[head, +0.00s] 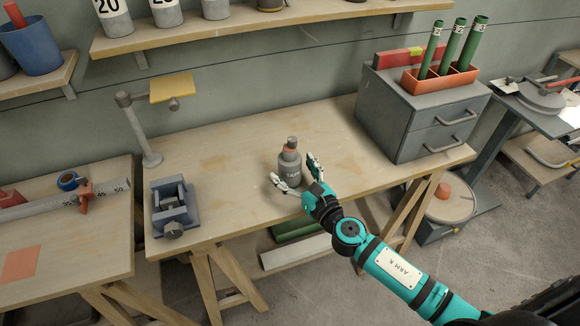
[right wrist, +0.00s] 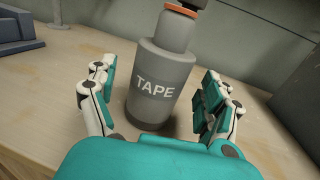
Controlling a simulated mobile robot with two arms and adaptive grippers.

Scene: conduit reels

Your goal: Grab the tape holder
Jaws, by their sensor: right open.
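The tape holder (head: 289,166) is a grey bottle-shaped thing with an orange band and a dark top. It stands upright on the wooden workbench (head: 225,190), near its front middle. In the right wrist view the holder (right wrist: 160,85) shows the word TAPE and sits between my fingers. My right gripper (head: 297,176) is open, with one finger on each side of the holder's lower part. In the right wrist view the right gripper (right wrist: 155,100) shows gaps between the fingers and the holder. The left gripper is not in view.
A grey vise (head: 172,207) and a lamp-like stand (head: 139,130) are at the bench's left. A grey drawer unit (head: 420,115) stands at its right, with green tubes in an orange tray (head: 438,80) on top. The bench around the holder is clear.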

